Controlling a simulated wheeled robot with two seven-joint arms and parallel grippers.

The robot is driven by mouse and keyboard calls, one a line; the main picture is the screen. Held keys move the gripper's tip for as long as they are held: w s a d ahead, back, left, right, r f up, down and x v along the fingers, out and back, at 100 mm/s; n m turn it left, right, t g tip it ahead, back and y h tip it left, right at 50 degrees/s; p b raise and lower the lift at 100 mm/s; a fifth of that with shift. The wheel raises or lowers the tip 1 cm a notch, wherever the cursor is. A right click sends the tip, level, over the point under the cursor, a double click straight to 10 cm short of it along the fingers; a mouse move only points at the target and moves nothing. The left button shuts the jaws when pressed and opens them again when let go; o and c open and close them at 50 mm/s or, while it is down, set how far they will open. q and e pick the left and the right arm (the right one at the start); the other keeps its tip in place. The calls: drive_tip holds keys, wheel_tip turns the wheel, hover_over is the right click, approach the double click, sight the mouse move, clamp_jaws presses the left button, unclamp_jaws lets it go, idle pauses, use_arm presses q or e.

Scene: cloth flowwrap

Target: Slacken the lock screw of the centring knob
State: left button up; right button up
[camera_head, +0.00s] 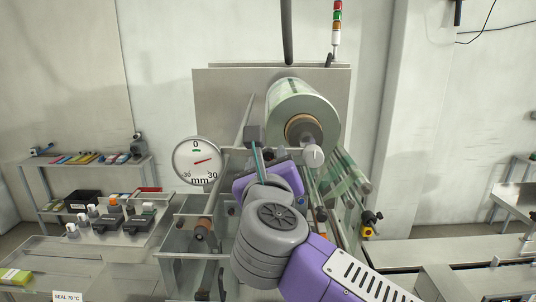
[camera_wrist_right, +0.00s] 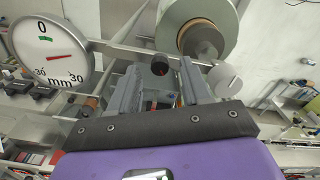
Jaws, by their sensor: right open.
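My right gripper (camera_wrist_right: 158,72) is open, its two grey fingers pointing toward the machine. In the head view the right gripper (camera_head: 259,158) is seen from behind, below the film roll, and the wrist hides much of the machine. A small dark round knob with a red mark (camera_wrist_right: 160,64) appears between the fingertips in the wrist view; contact cannot be told. It may be the lock screw. A pale round knob (camera_wrist_right: 225,80), perhaps the centring knob, is right of the fingers; it also shows in the head view (camera_head: 313,156). My left gripper is out of view.
A round mm dial (camera_head: 196,161) stands left of the gripper, its red needle pointing right, off the green zero mark. The film roll (camera_head: 301,108) is above right. Metal rails and rollers surround the gripper. A shelf of small items (camera_head: 85,160) is far left.

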drive_tip(key=shift+w, duration=0.55)
clamp_jaws()
